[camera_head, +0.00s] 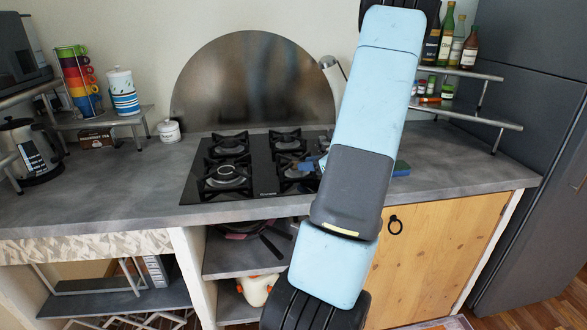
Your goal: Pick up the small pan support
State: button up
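The black gas hob (258,178) is set in the grey counter and carries several black pan supports. One pan support (226,184) is at the front left, one (230,144) at the back left and one (288,140) at the back right. Another pan support (292,184) is at the front right, partly hidden by my arm. I cannot tell for sure which is the small one. A small bluish part over the front right burner seems to be my gripper (308,166). My arm hides most of it, so its fingers and any contact are unclear.
A blue sponge-like block (401,168) lies right of my arm. A rounded metal splashback (250,85) stands behind the hob. A white jar (169,131) and a cup rack (78,80) are at the left. Bottles (447,40) stand on the right shelf. The front left counter is clear.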

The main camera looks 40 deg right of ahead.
grip_shut()
dwell(0.5)
